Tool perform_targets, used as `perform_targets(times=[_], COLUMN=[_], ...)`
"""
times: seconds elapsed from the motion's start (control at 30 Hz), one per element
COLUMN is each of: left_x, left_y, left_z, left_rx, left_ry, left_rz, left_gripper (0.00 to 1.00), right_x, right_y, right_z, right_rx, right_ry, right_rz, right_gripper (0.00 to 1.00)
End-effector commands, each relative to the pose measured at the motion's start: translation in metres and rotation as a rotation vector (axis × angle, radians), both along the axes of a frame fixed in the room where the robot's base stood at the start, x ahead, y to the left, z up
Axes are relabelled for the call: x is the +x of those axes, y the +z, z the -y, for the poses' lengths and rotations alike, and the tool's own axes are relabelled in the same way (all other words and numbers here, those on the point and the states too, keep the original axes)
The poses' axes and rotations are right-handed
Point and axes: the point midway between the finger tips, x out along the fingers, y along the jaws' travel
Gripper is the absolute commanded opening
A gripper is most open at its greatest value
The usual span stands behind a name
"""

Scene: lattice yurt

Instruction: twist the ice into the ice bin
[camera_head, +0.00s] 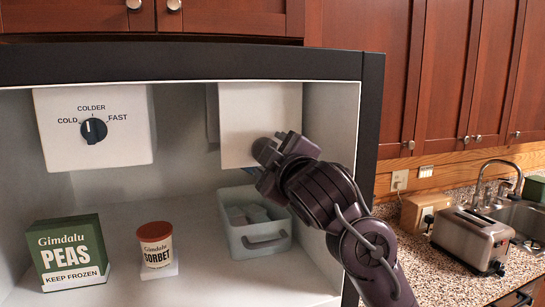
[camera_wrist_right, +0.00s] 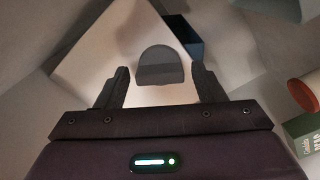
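The white ice maker box (camera_head: 262,105) hangs at the upper right inside the freezer, with a grey rounded knob (camera_head: 264,150) low on its front. The knob also shows in the right wrist view (camera_wrist_right: 160,66). My right gripper (camera_head: 276,160) is at the knob. Its two fingers (camera_wrist_right: 160,88) stand apart, one on each side of the knob, with visible gaps. My left gripper is not in view.
A green peas box (camera_head: 70,252) and a sorbet tub (camera_head: 155,248) stand on the freezer floor at left. A temperature dial (camera_head: 94,130) is on the left back panel. The freezer's right wall (camera_head: 368,140) is close to my right arm. A toaster (camera_head: 470,237) stands on the counter outside.

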Motion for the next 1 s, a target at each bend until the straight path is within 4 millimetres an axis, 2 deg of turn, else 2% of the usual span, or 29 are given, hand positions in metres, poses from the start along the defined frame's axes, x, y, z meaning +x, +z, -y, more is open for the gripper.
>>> perform_targets(times=[0.37, 0.8, 1.0], left_x=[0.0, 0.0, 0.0], left_y=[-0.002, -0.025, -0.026], left_z=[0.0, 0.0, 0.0], left_rx=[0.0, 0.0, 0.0], left_ry=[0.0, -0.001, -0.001], left_rz=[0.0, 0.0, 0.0], left_gripper=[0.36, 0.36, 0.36], right_x=[-0.003, -0.066, -0.074], right_y=[-0.001, -0.001, -0.001], right_z=[0.001, 0.02, 0.024], right_rx=[0.0, 0.003, -0.001], right_ry=[0.001, 0.003, 0.0], right_rz=[0.001, 0.002, 0.0], right_gripper=[0.69, 0.69, 0.69])
